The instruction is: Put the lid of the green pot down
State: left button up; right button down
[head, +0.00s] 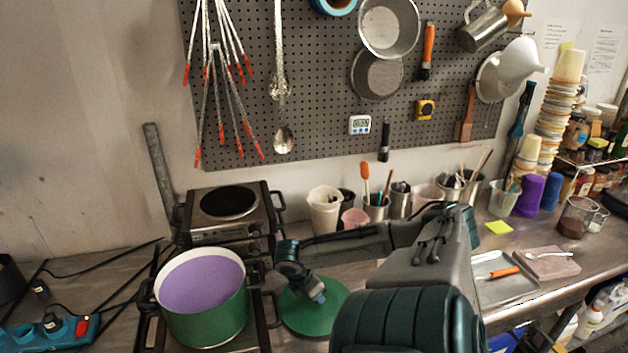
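The green pot (205,318) stands on a burner at the lower left, uncovered, with a purple filling inside. Its green lid (332,306) is a round disc just right of the pot, roughly level. My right gripper (318,297) reaches in from the right and points down at the middle of the lid. Its fingertips are shut on the lid's knob, which they mostly hide. I cannot tell whether the lid touches the counter or hangs just above it. My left gripper is not in view.
A second hot plate (229,203) stands behind the pot. Tool cups (376,208) and a white container (325,210) line the wall. A metal tray (500,290) lies right of my arm. A teal power strip (30,336) and cables lie at left.

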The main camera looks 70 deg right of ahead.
jog(key=shift+f, duration=0.45)
jog(key=shift+f, duration=0.15)
jog(key=c, duration=1.1)
grip_release()
jog(key=shift+o, duration=0.2)
jog(key=shift+r, duration=0.3)
jog(key=shift+w+a+r, duration=0.1)
jog(key=shift+w+r, duration=0.05)
jog(key=shift+r, duration=0.1)
jog(key=p+v, duration=0.1)
jog(key=v, duration=1)
jog(key=shift+p, duration=0.35)
jog(key=shift+a+r, duration=0.1)
jog(key=shift+a, duration=0.05)
